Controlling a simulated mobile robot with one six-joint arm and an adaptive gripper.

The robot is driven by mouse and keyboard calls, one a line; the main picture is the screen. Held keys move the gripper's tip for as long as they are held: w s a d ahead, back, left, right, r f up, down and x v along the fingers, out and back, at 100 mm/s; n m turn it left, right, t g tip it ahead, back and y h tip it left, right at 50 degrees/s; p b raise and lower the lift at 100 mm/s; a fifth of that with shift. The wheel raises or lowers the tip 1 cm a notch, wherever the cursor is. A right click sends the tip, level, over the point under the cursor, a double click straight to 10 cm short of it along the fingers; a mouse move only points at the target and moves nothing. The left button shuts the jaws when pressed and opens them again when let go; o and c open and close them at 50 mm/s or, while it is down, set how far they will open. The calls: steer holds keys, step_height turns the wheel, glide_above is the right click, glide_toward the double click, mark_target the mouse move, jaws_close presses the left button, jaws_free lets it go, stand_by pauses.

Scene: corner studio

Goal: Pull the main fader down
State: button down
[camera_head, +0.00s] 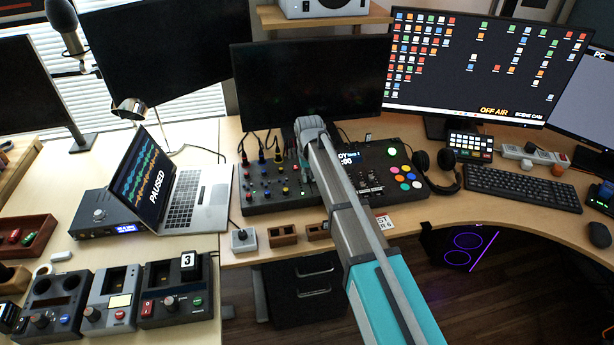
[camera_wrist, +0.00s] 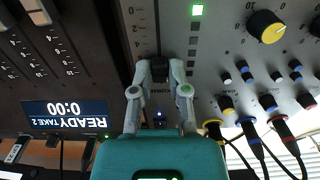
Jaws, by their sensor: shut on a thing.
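The main fader's dark cap (camera_wrist: 159,66) sits in a vertical slot on the grey mixer (camera_wrist: 222,62) in the wrist view. My gripper (camera_wrist: 160,76) is shut on the cap, one finger on each side. Scale marks run along the slot, and a row of small squares beside it has one lit green (camera_wrist: 197,10). In the head view the mixer (camera_head: 262,184) stands on the desk below the dark monitor. My arm reaches over its right edge and hides the fader and my fingertips there.
A black control deck (camera_head: 380,168) with coloured buttons adjoins the mixer; its screen (camera_wrist: 65,113) reads READY TAKE 2, 0:00. Plugged cables (camera_wrist: 283,130) and knobs lie close to my gripper. A laptop (camera_head: 178,186) stands left, headphones (camera_head: 446,172) right.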

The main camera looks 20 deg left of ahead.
mark_target(312, 194)
steer(key=shift+s+d, duration=0.45)
steer(key=shift+s, duration=0.35)
steer(key=shift+s+d, duration=0.45)
steer(key=shift+s, duration=0.3)
steer(key=shift+s+d, duration=0.45)
steer(key=shift+s, duration=0.35)
steer(key=c, duration=0.6)
jaws_free()
steer(key=shift+w, duration=0.1)
steer(key=shift+r, duration=0.1)
